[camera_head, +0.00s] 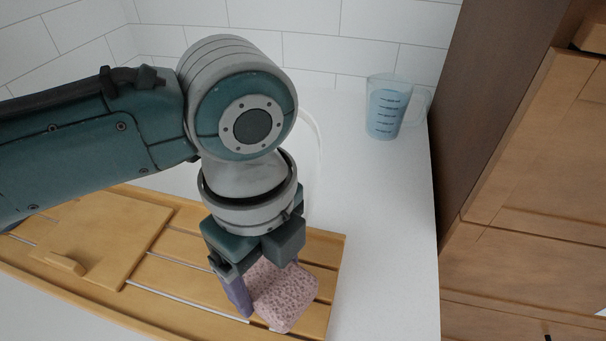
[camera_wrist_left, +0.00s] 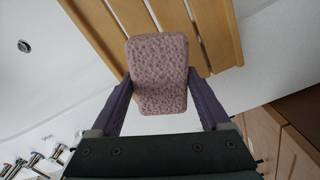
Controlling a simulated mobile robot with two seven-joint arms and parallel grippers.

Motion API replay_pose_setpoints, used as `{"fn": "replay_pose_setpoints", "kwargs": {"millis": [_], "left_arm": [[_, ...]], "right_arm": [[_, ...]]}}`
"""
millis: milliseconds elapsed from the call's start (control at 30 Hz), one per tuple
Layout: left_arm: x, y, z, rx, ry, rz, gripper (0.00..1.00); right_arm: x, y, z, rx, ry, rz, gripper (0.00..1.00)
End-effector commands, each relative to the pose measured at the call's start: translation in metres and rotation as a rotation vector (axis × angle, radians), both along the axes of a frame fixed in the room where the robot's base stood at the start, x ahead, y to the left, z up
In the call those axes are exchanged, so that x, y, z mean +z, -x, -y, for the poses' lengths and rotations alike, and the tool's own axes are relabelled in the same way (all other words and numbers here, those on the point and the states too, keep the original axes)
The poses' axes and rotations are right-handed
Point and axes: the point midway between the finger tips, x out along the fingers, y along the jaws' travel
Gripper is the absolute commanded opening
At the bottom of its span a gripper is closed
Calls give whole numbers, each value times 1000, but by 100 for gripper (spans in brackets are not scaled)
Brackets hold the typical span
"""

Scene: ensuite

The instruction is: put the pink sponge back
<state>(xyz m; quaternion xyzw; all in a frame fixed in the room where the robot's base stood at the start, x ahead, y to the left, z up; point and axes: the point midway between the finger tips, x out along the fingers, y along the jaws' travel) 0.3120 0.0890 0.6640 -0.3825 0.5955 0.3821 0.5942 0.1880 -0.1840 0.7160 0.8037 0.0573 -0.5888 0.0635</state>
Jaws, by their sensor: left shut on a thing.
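The pink sponge (camera_head: 284,294) is a speckled block at the right end of the slatted wooden bath tray (camera_head: 186,262). My left gripper (camera_head: 262,290) points down over the tray and is shut on the sponge. In the left wrist view the sponge (camera_wrist_left: 158,72) sits between the two purple fingers of the gripper (camera_wrist_left: 160,98), with the tray slats (camera_wrist_left: 218,30) behind it. I cannot tell whether the sponge touches the slats. My right gripper is not in view.
A flat wooden board (camera_head: 103,232) with a small block lies on the tray's left part. A clear measuring jug (camera_head: 387,108) stands on the white ledge (camera_head: 372,215) at the back right. Wooden cabinets (camera_head: 540,190) stand to the right. Chrome taps (camera_wrist_left: 38,158) show in the left wrist view.

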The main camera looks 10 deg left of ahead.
Motion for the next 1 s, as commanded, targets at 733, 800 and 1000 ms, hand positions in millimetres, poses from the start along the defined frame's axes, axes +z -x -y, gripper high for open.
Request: {"fn": "replay_pose_setpoints", "kwargs": {"millis": [733, 800, 1000], "left_arm": [[-49, 0, 0, 0, -1, 0, 28], [-47, 0, 0, 0, -1, 0, 88], [-47, 0, 0, 0, -1, 0, 100]], "right_arm": [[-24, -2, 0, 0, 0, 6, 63], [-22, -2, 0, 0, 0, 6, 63], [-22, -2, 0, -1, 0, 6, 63]]}}
